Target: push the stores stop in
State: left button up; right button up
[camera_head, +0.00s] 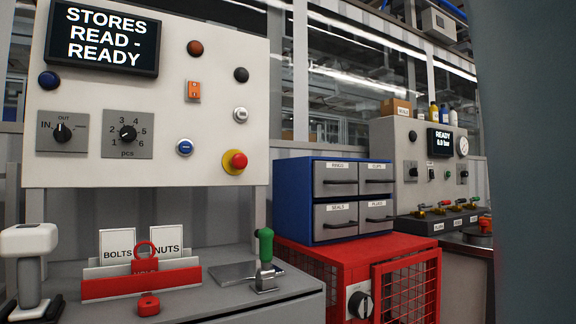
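The stores stop (236,162) is a red mushroom button on a yellow collar. It sits at the lower right of the pale stores panel (150,100). From this angle I cannot tell whether its head is pushed in or standing out. The panel's dark screen (105,38) reads "STORES READ - READY". Neither of my grippers shows in the head view.
Below the panel, a grey bench holds a red card holder (140,284), a green-handled lever (265,262) and a white device (28,244). Blue drawers (318,166) on a red cage stand to the right. A blurred grey upright (530,150) blocks the right edge.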

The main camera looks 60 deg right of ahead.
aim_at(239, 161)
jog(key=z, duration=1.5)
